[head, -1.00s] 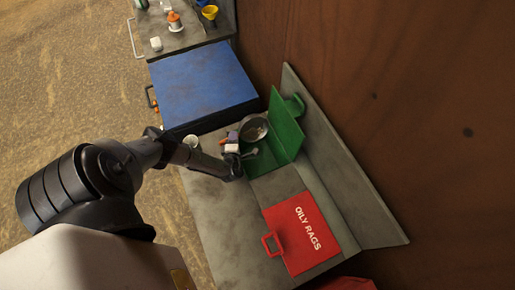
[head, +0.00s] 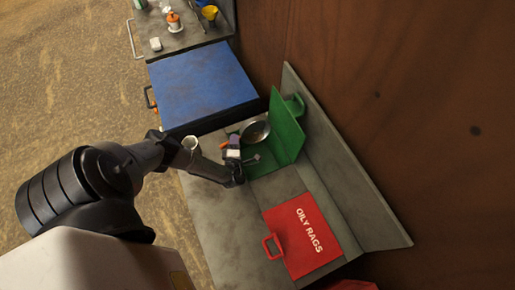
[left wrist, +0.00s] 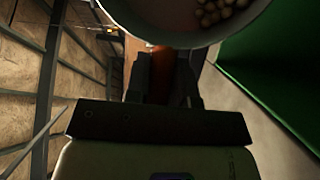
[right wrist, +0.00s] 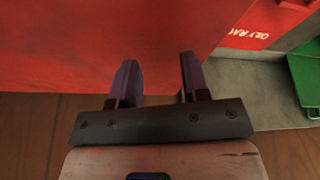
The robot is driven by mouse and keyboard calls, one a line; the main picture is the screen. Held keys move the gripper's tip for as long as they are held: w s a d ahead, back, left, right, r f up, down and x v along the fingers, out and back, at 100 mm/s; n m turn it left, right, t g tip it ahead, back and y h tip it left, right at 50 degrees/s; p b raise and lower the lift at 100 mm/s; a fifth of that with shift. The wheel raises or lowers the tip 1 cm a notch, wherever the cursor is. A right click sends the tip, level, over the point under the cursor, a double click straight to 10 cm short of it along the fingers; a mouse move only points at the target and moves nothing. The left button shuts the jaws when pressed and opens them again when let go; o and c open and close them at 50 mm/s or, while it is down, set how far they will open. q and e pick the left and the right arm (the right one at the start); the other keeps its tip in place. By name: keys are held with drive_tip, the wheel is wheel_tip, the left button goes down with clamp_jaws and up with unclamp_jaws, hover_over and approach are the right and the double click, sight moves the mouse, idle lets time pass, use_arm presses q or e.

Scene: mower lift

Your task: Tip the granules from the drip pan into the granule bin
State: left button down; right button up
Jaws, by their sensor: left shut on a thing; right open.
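The drip pan (head: 255,131) is a round metal pan with an orange handle (head: 224,146). My left gripper (head: 232,149) is shut on this handle, which also shows between the fingers in the left wrist view (left wrist: 162,72). The pan is tilted beside and partly above the green granule bin (head: 287,128), whose lid stands open. Pale granules (left wrist: 220,10) still show inside the pan in the left wrist view. The bin's inside is mostly hidden. My right gripper (right wrist: 158,82) is open and empty in front of a red surface (right wrist: 100,45).
A blue box (head: 203,85) stands on the left. A brown wall (head: 420,100) rises behind.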

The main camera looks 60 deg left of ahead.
use_arm(q)
drive_tip(key=shift+d, duration=0.25)
use_arm(e)
drive_tip(key=shift+d, duration=0.15)
use_arm(q)
drive_tip(key=shift+y, duration=0.3)
use_arm(e)
drive_tip(key=shift+a, duration=0.2)
use_arm(q)
drive_tip(key=shift+s+d, duration=0.1)
drive_tip(key=shift+d, duration=0.1)
use_arm(e)
drive_tip(key=shift+r, duration=0.1)
use_arm(q)
drive_tip(key=shift+a, duration=0.1)
use_arm(e)
drive_tip(key=shift+a, duration=0.1)
use_arm(q)
drive_tip(key=shift+d+m+t+y, duration=0.2)
drive_tip(key=shift+m+t+y, duration=0.1)
